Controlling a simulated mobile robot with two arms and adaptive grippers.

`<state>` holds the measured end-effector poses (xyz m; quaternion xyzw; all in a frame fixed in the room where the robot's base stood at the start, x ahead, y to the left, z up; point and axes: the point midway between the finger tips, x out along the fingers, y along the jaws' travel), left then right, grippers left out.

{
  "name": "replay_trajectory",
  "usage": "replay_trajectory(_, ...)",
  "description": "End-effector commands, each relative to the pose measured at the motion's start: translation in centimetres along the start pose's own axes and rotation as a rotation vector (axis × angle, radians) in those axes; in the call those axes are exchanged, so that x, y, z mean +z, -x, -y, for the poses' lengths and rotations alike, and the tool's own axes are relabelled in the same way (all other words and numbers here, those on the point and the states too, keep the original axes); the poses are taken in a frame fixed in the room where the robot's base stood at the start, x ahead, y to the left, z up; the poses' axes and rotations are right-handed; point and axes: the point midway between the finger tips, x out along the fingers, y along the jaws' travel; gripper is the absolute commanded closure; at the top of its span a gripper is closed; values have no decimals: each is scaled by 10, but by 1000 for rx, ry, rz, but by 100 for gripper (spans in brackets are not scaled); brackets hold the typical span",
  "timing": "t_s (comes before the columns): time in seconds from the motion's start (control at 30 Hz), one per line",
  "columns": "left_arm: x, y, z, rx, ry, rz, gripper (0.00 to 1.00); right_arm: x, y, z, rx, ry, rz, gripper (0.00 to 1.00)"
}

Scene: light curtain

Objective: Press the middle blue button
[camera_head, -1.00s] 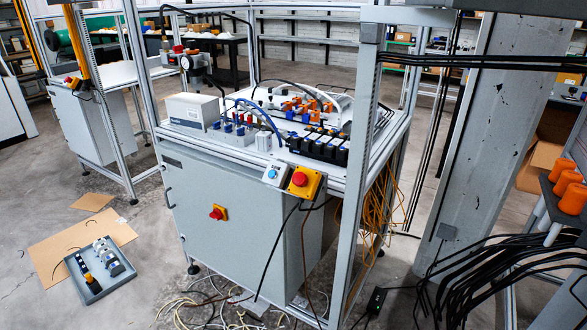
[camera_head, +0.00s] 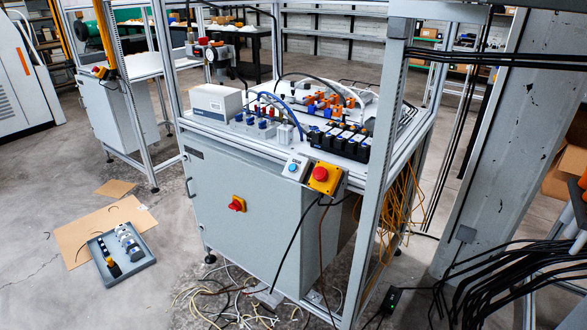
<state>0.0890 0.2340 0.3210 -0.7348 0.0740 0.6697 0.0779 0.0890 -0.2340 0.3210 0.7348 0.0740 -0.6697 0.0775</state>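A small light-grey control box (camera_head: 297,165) is mounted at the front right edge of the workstation table (camera_head: 230,137). A round blue button (camera_head: 293,168) shows on its face. The button is small in the view, and I cannot tell whether other blue buttons sit beside it. To its right is a yellow box (camera_head: 329,182) with a red mushroom button (camera_head: 320,173). Neither of my grippers is in view.
An aluminium frame post (camera_head: 385,165) stands just right of the boxes. Loose cables (camera_head: 240,305) lie on the floor before the grey cabinet (camera_head: 250,220). A parts tray (camera_head: 120,255) lies on cardboard at left. A concrete pillar (camera_head: 500,150) stands at right.

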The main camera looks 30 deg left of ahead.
Motion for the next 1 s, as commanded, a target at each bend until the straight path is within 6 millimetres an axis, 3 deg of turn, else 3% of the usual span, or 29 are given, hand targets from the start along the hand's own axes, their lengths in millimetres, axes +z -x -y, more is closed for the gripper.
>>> replay_trajectory(0.2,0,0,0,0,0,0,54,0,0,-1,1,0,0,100)
replay_trajectory(0.73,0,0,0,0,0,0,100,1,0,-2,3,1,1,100)
replay_trajectory(1.0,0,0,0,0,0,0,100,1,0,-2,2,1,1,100)
